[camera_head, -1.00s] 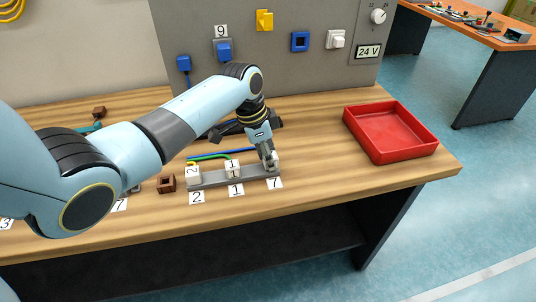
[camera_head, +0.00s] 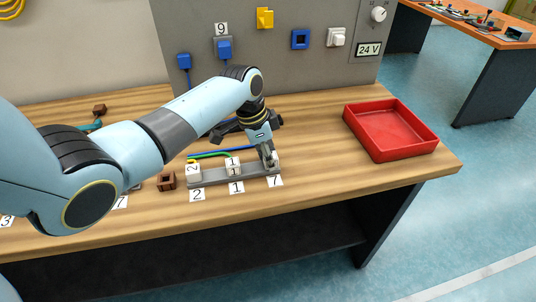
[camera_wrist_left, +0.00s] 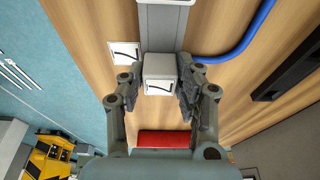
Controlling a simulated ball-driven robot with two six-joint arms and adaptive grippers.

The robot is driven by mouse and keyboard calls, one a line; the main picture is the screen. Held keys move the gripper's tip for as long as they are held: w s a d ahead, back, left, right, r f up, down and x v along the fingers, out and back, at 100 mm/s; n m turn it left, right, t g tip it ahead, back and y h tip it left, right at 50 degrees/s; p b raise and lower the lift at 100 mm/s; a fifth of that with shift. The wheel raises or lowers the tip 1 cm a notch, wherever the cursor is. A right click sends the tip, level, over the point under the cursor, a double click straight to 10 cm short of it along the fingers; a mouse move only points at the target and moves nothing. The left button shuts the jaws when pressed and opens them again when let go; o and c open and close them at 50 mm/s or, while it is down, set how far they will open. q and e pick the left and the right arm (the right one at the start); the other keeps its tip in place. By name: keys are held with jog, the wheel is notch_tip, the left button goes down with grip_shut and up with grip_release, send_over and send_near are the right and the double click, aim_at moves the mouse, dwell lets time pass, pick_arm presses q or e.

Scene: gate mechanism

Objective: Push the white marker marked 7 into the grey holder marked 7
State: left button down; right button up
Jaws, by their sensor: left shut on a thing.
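The white marker marked 7 (camera_wrist_left: 159,75) is between the fingers of my left gripper (camera_wrist_left: 159,88), which is shut on it. In the head view my left gripper (camera_head: 270,160) points down at the right end of the grey rail (camera_head: 212,176), above the table label 7 (camera_head: 275,181). The marker is at the end of this rail in the wrist view. The holder's 7 position is hidden under the marker and fingers, so I cannot tell how deep the marker sits. My right gripper is not in view.
White markers 2 (camera_head: 193,169) and 1 (camera_head: 232,165) stand on the rail, with green and blue cables behind them. A brown block (camera_head: 166,181) is to the left. The red tray (camera_head: 378,145) stands to the right, with clear table between it and the rail.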

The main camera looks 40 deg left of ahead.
pick_arm(q)
jog(key=c, duration=0.8)
grip_release()
jog(key=shift+f, duration=0.1)
jog(key=shift+c, duration=0.2)
jog(key=v, duration=1.2)
